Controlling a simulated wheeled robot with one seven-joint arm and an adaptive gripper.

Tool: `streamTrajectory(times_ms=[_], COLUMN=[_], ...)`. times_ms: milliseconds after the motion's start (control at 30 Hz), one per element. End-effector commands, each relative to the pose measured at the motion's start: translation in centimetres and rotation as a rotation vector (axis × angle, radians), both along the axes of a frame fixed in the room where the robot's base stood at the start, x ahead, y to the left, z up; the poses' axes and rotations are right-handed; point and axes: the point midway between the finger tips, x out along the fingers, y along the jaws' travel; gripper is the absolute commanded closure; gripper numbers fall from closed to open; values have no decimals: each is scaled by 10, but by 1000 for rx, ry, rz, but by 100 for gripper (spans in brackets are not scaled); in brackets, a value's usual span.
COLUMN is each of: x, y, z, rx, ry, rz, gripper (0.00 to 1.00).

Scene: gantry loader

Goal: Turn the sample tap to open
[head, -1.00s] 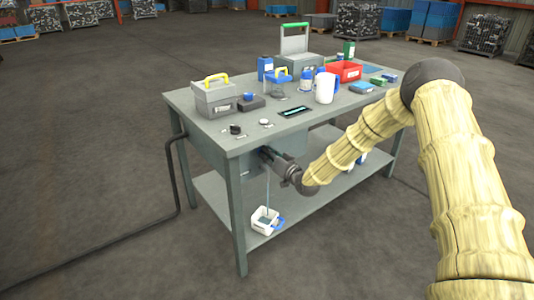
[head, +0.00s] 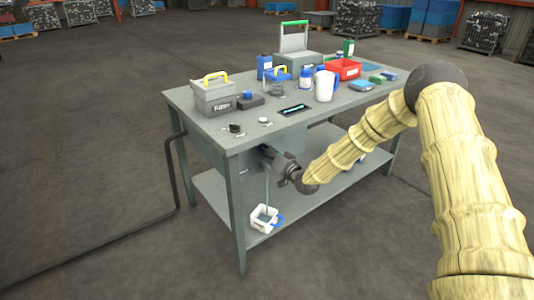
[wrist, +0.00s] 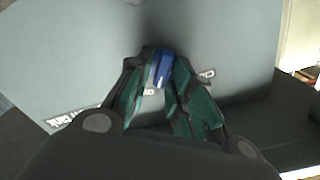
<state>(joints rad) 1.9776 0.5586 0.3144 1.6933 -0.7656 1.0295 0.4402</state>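The sample tap shows as a blue lever (wrist: 162,68) in the wrist view, in front of a grey panel on the bench's front. My gripper (wrist: 163,62) has its dark and green fingers on both sides of the lever and appears shut on it. In the head view my gripper (head: 272,158) is at the bench front, below the top edge, and hides the tap. Labels (wrist: 63,120) beside the lever are only partly readable.
A white container with a blue handle (head: 264,218) stands on the lower shelf, below a thin vertical line from the tap area. The bench top (head: 215,128) holds toolboxes, a white jug (head: 325,86) and a red bin (head: 344,69). Open floor surrounds the bench.

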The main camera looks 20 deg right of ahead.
Motion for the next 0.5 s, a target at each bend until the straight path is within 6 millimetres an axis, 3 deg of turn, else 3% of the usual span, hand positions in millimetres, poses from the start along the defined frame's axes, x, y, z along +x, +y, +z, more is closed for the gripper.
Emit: streamTrajectory(times_ms=[333,500], x=[0,-11], y=[0,-5], z=[1,2], rx=[0,0], ry=[-2,-2], rz=[0,0], gripper=[67,67])
